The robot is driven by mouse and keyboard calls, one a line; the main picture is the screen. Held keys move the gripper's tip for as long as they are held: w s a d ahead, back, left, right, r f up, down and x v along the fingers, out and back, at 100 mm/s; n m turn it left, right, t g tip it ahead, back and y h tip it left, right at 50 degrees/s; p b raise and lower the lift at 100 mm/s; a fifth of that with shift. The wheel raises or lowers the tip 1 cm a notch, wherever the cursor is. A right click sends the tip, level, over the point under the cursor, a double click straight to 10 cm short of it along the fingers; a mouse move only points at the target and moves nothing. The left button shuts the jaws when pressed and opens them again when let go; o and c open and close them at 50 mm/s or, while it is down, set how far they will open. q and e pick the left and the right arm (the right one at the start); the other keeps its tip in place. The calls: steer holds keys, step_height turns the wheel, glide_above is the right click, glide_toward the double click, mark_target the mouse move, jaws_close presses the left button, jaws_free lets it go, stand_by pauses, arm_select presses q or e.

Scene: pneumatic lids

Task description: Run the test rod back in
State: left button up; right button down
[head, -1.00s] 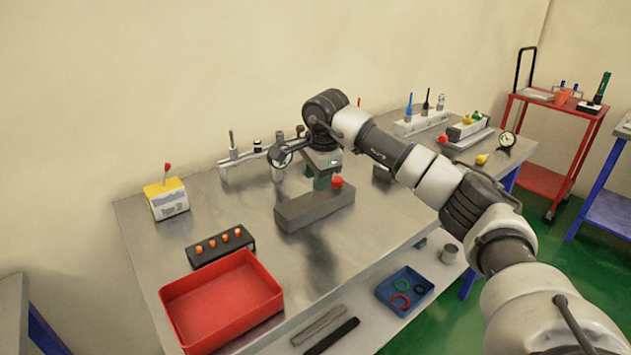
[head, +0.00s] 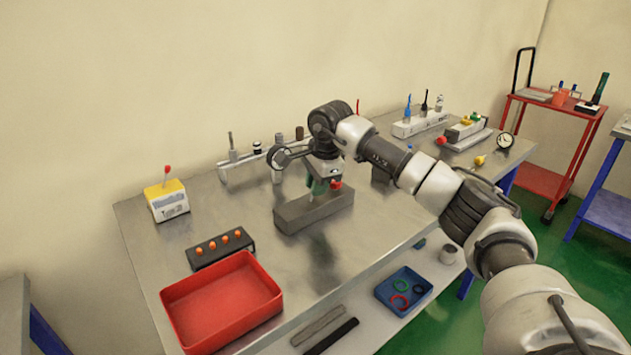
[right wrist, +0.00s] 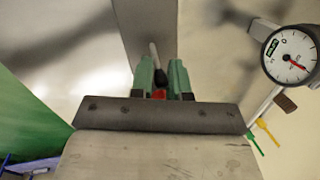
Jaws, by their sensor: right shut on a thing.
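My right gripper (head: 322,186) has green fingers and is low over a long dark grey block (head: 312,211) on the steel bench. A red knob (head: 337,185) shows right beside the fingers in the head view. In the right wrist view the green fingers (right wrist: 160,84) are closed around a red piece (right wrist: 158,94), with a thin grey rod (right wrist: 155,58) beyond it. How far the rod sits in the block is hidden by the gripper. My left gripper is out of view.
A red tray (head: 222,300) and a dark rack with orange knobs (head: 220,246) stand at the front left. A yellow-topped box (head: 166,199) is behind them. A fixture rail (head: 238,171) stands behind the block. A dial gauge (right wrist: 290,55) shows in the right wrist view.

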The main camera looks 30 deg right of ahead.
steer(key=shift+d+y, duration=0.25)
steer(key=shift+y, duration=0.25)
steer(key=shift+w, duration=0.1)
steer(key=c, duration=1.2)
jaws_free()
steer(key=shift+o, duration=0.2)
steer(key=v, duration=1)
steer(key=shift+r, duration=0.35)
steer(key=shift+a, duration=0.1)
